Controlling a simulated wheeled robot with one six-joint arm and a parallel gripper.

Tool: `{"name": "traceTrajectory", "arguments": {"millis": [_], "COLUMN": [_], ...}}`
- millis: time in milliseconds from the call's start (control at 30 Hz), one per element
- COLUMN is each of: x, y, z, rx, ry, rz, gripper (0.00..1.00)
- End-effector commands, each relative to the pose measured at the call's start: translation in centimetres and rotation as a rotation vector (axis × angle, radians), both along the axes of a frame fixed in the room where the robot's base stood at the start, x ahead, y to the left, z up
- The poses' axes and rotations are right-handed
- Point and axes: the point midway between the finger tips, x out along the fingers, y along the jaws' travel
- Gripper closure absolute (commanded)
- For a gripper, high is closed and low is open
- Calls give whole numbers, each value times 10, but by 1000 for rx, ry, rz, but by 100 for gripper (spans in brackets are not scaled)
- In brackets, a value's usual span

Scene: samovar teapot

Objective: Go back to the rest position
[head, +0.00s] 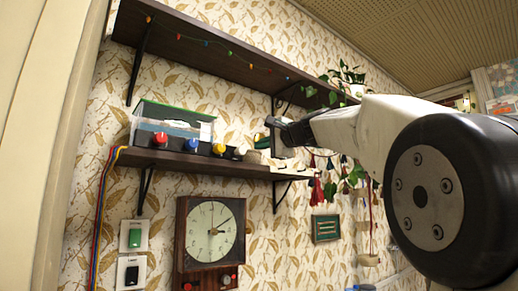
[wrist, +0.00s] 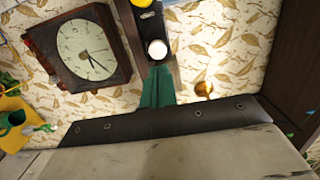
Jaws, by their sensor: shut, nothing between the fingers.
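My gripper (head: 274,122) shows in the head view as a small dark shape at the end of my pale arm. It is shut and nothing shows in its grasp. It is seen in front of the right part of the lower shelf, a little above the board's level in the picture. I cannot tell its exact distance from the shelf.
The lower shelf (head: 238,170) carries a clear box (head: 150,112) and several coloured knobs. The upper shelf (head: 215,62) runs above, with a plant (head: 346,78) at its far end. A clock (head: 211,232) hangs below; the wrist view shows it too (wrist: 84,50). Red tassels (head: 317,192) hang beyond.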

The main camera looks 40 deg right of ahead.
Motion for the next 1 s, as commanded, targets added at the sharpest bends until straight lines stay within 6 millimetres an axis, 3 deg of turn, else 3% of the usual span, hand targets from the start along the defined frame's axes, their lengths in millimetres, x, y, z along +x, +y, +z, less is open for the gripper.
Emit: {"name": "traceTrajectory", "arguments": {"millis": [100,333,500,833,933,1000], "x": [-33,-75,-87,-88,-84,-84], "y": [-8,-19,-19,-17,-23,-27], "z": [1,1,1,0,-33,-72], "rx": [-2,-2,-2,-33,-103,-158], "ry": [-1,-1,0,3,84,174], "rz": [-9,-14,-11,-4,-4,-1], "gripper": [100,100,100,100,100,100]}}
